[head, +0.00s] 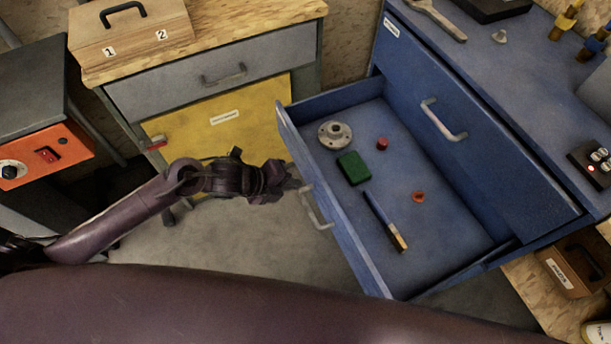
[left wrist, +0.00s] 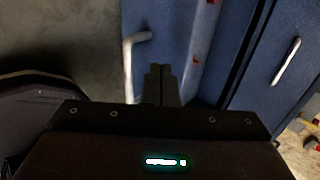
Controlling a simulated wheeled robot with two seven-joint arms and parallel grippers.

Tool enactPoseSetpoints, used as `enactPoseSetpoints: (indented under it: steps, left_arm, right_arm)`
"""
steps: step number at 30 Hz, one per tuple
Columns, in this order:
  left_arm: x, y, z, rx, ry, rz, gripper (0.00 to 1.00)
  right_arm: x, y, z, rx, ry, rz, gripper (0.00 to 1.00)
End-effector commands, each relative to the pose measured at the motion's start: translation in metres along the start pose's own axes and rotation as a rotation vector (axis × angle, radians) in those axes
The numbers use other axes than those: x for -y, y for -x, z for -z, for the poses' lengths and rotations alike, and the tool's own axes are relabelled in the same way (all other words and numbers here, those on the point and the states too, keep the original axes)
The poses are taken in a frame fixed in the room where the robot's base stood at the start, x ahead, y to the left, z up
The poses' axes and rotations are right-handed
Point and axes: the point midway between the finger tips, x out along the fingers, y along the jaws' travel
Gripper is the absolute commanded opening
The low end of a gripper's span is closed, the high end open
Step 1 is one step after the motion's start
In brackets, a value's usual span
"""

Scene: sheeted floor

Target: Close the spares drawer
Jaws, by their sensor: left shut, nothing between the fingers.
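The blue drawer (head: 445,222) stands pulled out of the blue cabinet (head: 485,135) in the head view. Its front panel (head: 335,205) faces left and carries a metal bar handle (head: 318,208). Inside lie a grey flanged part, a green block, a small red piece, an orange-red ring and a dark blue-handled tool. My left gripper (head: 284,178) is shut and empty, close to the outside of the drawer front by the handle. In the left wrist view the shut fingers (left wrist: 161,82) point at the front, beside the handle (left wrist: 132,60); contact is unclear. My right gripper is not in view.
A second drawer with a handle (head: 444,120) is shut in the cabinet. A wooden workbench with a grey drawer (head: 215,82) and yellow panel (head: 225,118) stands behind. An orange-fronted unit (head: 45,155) is at the left. Grey floor (head: 235,238) lies clear before the drawer.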

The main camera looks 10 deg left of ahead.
Motion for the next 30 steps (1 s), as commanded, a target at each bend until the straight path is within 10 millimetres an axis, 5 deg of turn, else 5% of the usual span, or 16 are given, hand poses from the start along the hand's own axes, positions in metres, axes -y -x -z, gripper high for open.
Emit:
enactPoseSetpoints:
  steps: [6,30]
  left_arm:
    - [0.024,-0.021,-0.001,0.001,0.001,0.004,0.00]
    - [0.040,-0.043,-0.001,0.002,0.000,0.004,0.00]
  right_arm:
    - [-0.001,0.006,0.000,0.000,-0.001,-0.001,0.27]
    - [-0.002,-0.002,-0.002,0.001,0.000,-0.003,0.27]
